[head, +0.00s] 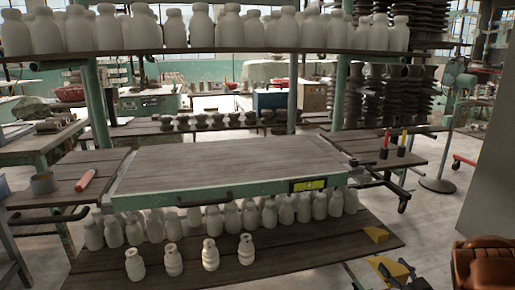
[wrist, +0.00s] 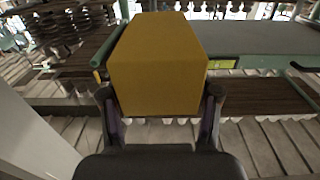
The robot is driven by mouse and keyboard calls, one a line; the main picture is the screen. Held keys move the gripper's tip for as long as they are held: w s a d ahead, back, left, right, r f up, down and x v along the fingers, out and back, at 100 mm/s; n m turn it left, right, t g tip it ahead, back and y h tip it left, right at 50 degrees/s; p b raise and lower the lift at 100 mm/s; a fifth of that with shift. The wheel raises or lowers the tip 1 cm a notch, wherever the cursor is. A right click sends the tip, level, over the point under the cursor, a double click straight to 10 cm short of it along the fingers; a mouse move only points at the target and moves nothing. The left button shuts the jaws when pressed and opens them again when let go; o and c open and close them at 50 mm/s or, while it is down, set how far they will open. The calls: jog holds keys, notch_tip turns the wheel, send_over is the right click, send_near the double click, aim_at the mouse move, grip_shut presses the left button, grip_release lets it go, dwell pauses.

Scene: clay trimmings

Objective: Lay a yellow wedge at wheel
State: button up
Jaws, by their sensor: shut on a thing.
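A yellow wedge (wrist: 157,65) fills the upper middle of the wrist view, held between the two dark fingers of my gripper (wrist: 160,110). In the head view the held wedge (head: 388,268) shows at the lower right, with my dark gripper (head: 398,277) partly around it, above the floor. A dark caster wheel (head: 403,207) shows under the right side shelf. I cannot tell whether it is the task's wheel.
The low board (head: 290,245) carries several white bottles. Above it is a green-edged table (head: 230,160) with a bare top and a yellow label (head: 308,184). A pedestal stand (head: 438,184) is at the right. Bare floor (head: 435,235) shows between the board and a grey panel (head: 490,190).

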jog(key=w+a+r+h+p, duration=0.1)
jog(key=w+a+r+p, duration=0.25)
jog(key=r, duration=0.35)
jog(key=w+a+r+m+p, duration=0.1)
jog(key=w+a+r+p, duration=0.1)
jog(key=w+r+p, duration=0.4)
jog(key=w+a+r+h+p, duration=0.1)
jog(key=w+a+r+p, duration=0.2)
jog(key=r, duration=0.6)
jog(key=w+a+r+h+p, duration=0.1)
jog(key=w+a+r+p, duration=0.1)
jog(key=a+r+p, duration=0.2)
jog(key=w+a+r+m+p, duration=0.1)
jog(key=w+a+r+p, duration=0.2)
jog(key=a+r, duration=0.6)
notch_tip(320, 180, up, 4)
jog(key=shift+w+a+f+h+p, duration=0.15)
jog(key=shift+a+h+p, duration=0.1)
jog(key=shift+h+p, duration=0.15)
